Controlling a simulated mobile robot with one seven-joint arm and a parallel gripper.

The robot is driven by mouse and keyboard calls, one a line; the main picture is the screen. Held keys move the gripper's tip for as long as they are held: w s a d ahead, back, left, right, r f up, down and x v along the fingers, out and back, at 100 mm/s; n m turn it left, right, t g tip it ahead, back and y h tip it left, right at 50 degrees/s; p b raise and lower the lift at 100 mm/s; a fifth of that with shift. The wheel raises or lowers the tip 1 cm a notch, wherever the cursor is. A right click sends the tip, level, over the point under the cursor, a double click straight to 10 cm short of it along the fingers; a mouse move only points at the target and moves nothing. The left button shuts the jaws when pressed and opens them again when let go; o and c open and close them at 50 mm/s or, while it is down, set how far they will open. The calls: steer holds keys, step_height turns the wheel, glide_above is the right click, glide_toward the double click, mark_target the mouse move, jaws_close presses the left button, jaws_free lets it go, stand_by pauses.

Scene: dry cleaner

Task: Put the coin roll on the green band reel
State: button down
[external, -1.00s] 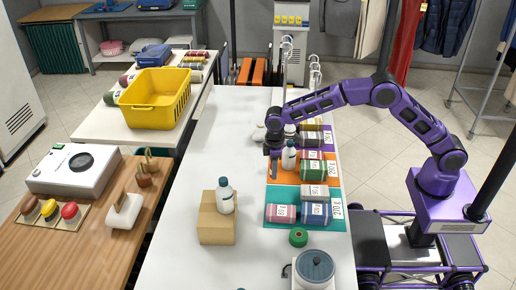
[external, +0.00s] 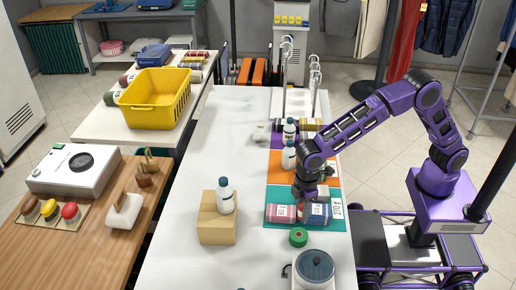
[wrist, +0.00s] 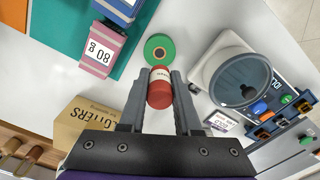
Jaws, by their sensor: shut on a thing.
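My gripper (wrist: 161,84) is shut on the coin roll (wrist: 160,93), a short red cylinder with a pale label end, held between the two fingers in the wrist view. The green band reel (wrist: 148,49) lies on the white table just beyond the fingertips, with a pale ring around its centre. In the external view the reel (external: 298,238) lies in front of the teal mat, and my gripper (external: 302,198) is above that mat, behind the reel. The roll is mostly hidden there.
A round-topped device (external: 315,268) stands in front of the reel. A cardboard box (external: 215,228) with a white bottle (external: 225,196) stands to the left.

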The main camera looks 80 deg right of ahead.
mark_target(299, 235)
step_height(299, 235, down, 8)
steer(key=shift+f, duration=0.25)
steer(key=shift+f+b, duration=0.1)
steer(key=shift+b, duration=0.2)
steer(key=shift+f, duration=0.15)
steer(key=c, duration=0.6)
jaws_free()
step_height(299, 235, up, 12)
steer(key=shift+r+p, duration=0.25)
steer(key=shift+p, duration=0.3)
